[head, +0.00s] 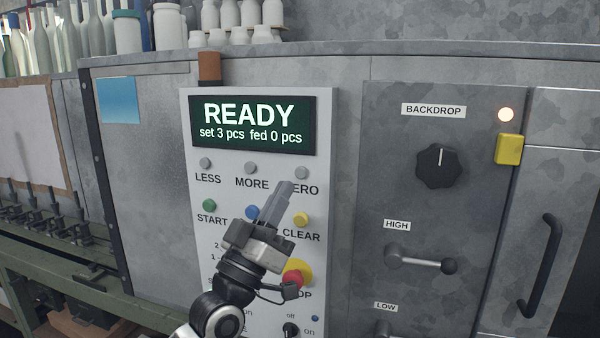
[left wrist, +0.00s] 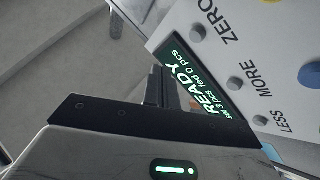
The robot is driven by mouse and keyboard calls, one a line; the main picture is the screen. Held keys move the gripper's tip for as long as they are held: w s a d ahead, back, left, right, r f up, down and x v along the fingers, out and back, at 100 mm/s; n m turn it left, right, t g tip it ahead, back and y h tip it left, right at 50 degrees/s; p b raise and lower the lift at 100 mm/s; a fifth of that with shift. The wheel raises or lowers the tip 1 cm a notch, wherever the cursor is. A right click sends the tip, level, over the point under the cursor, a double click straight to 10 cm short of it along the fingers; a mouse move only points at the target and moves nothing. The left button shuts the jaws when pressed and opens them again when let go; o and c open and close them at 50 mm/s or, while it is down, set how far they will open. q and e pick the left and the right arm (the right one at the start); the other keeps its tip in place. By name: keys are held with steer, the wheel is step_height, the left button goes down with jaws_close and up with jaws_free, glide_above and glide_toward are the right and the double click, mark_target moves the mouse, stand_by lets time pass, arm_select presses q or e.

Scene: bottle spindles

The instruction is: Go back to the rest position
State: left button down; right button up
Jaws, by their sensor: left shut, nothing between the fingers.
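My left gripper (head: 279,203) is shut and empty in front of the white control panel (head: 345,130) in the head view. Its fingertips point up, just below the ZERO button (head: 302,173), and cover part of that label. I cannot tell whether they touch the panel. The shut fingers also show in the left wrist view (left wrist: 155,86), in front of the panel's screen (left wrist: 205,75). The screen (head: 254,125) reads READY, set 3 pcs, fed 0 pcs. My right gripper is not in view.
The panel has LESS (head: 205,163) and MORE (head: 250,168) buttons, a green START button (head: 209,205) and a red stop button (head: 294,276). A BACKDROP knob (head: 439,166), a HIGH lever (head: 422,261) and a door handle (head: 541,265) stick out at right. Bottles (head: 168,27) stand on top.

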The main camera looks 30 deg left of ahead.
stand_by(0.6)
arm_select(q)
steer(key=s+d+f+m+g, duration=0.1)
steer(key=d+f+g, duration=0.2)
steer(key=f, duration=0.5)
steer(key=s+d+f+m+g+h, duration=0.1)
steer(key=d+f+m+g, duration=0.15)
steer(key=f, duration=0.65)
steer(key=s+d+f+g, duration=0.1)
steer(key=d+f+g, duration=0.3)
steer(key=f, duration=0.4)
steer(key=s+d+f+m+g, duration=0.1)
steer(key=s+d+f+g, duration=0.1)
steer(key=s+f, duration=0.4)
steer(key=s+d+f+m+g, duration=0.1)
steer(key=s+d+f+g, duration=0.2)
steer(key=s+f, duration=0.4)
step_height(320, 180, down, 4)
steer(key=shift+s+d+f+g, duration=0.1)
steer(key=shift+s+d+g, duration=0.15)
steer(key=shift+g, duration=0.6)
